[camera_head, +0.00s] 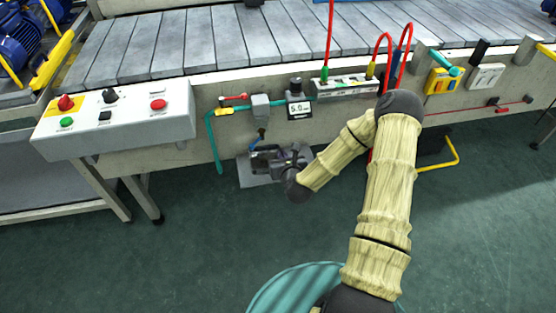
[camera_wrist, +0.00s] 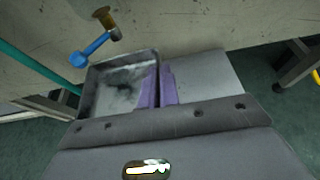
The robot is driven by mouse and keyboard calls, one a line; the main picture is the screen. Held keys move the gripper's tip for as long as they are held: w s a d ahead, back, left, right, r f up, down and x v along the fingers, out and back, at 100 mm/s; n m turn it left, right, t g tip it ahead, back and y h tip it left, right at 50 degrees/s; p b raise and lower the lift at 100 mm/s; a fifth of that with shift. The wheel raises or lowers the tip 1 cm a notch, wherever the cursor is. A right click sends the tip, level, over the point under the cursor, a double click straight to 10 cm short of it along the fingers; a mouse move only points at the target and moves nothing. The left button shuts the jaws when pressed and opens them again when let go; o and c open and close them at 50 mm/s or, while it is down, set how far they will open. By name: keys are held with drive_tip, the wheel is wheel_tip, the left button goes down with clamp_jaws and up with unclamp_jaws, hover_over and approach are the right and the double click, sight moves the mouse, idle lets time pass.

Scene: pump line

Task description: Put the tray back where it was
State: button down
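The tray (camera_wrist: 92,100) is a shallow dark grey box with a dark wet-looking stain on its floor. In the wrist view its right wall runs between the two purple fingers of my gripper (camera_wrist: 160,87), which are close together and look shut on that wall. One finger is inside the tray, the other outside. A flat light grey plate (camera_wrist: 215,72) lies to the right of and partly behind the tray; it also shows in the head view (camera_head: 250,178). I cannot tell whether the tray touches the plate. In the head view my wrist and gripper hide part of the tray.
A blue valve lever (camera_wrist: 95,47) under a brass fitting (camera_wrist: 104,17) is just above the tray's far left corner. A teal pipe (camera_head: 213,145) comes down to the left. A control box (camera_head: 115,118) is farther left. The green floor (camera_head: 130,255) in front is clear.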

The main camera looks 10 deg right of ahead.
sight(278, 147)
drive_tip(key=w+b, duration=0.1)
drive_tip(key=w, duration=0.4)
drive_tip(key=shift+w, duration=0.4)
drive_tip(key=shift+s+f+b, duration=0.2)
drive_tip(key=shift+f+b, duration=0.1)
drive_tip(key=shift+f, duration=0.7)
wheel_tip(278, 147, down, 4)
drive_tip(key=shift+f+b, duration=0.25)
drive_tip(key=shift+b, duration=0.8)
drive_tip(key=shift+w+f, duration=0.15)
drive_tip(key=shift+f, duration=0.1)
